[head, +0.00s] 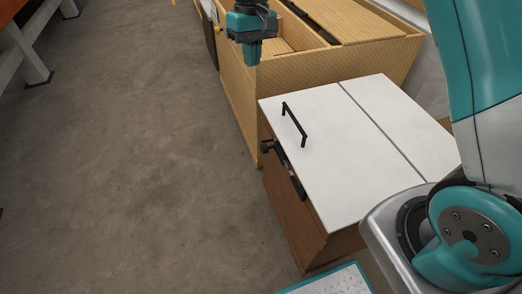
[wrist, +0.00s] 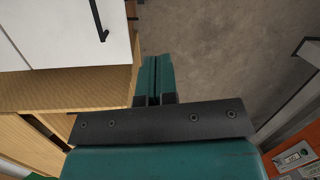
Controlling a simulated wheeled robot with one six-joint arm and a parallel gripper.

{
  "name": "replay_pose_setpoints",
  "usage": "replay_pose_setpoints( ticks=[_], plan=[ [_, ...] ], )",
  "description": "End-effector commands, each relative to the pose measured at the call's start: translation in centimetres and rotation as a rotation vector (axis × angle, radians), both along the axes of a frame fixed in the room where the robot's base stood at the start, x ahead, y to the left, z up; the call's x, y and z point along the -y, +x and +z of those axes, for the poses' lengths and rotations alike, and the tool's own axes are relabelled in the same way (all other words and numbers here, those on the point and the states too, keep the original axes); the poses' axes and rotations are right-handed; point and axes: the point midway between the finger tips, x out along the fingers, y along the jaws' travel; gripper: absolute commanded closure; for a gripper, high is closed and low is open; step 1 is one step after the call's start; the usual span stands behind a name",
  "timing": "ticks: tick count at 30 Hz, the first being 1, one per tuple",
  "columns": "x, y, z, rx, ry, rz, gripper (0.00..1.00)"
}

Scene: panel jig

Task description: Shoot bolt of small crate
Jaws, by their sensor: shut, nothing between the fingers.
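The small crate (head: 285,205) is a brown box with a white two-part lid (head: 320,140), closed, in the middle right of the head view. A black handle (head: 294,124) stands on the lid; it also shows in the wrist view (wrist: 98,20). The black bolt (head: 290,174) is on the crate's left side, just under the lid edge, with a dark knob (head: 267,147) at its far end. I cannot tell how far the bolt is slid. My gripper (head: 253,60) points down, shut and empty, beyond the crate and apart from the bolt. Its fingers show in the wrist view (wrist: 157,72).
A larger light-wood crate (head: 235,110), open with compartments, stands right behind the small crate, close to my gripper. The concrete floor (head: 130,170) to the left is clear. A white-legged bench (head: 35,60) stands far left.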

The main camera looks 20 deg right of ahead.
Motion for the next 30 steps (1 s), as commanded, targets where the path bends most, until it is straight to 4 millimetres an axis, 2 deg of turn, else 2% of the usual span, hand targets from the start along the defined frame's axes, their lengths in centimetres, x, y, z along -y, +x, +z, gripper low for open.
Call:
replay_pose_setpoints(
  ticks=[1, 3, 6, 9, 13, 24, 30],
  plan=[
    [0.5, 2.0, -5.2, -0.027, -0.024, -0.035, 1.0],
    [1.1, 4.1, -9.1, -0.055, -0.056, -0.081, 1.0],
    [1.8, 6.1, -13.4, -0.085, -0.089, -0.134, 1.0],
    [2.3, 7.1, -16.1, -0.104, -0.11, -0.169, 1.0],
    [2.6, 7.6, -17.2, -0.112, -0.121, -0.186, 1.0],
    [2.6, 7.6, -17.4, -0.114, -0.121, -0.186, 1.0],
    [2.6, 6.9, -19.9, -0.117, -0.122, -0.186, 1.0]
  ],
)
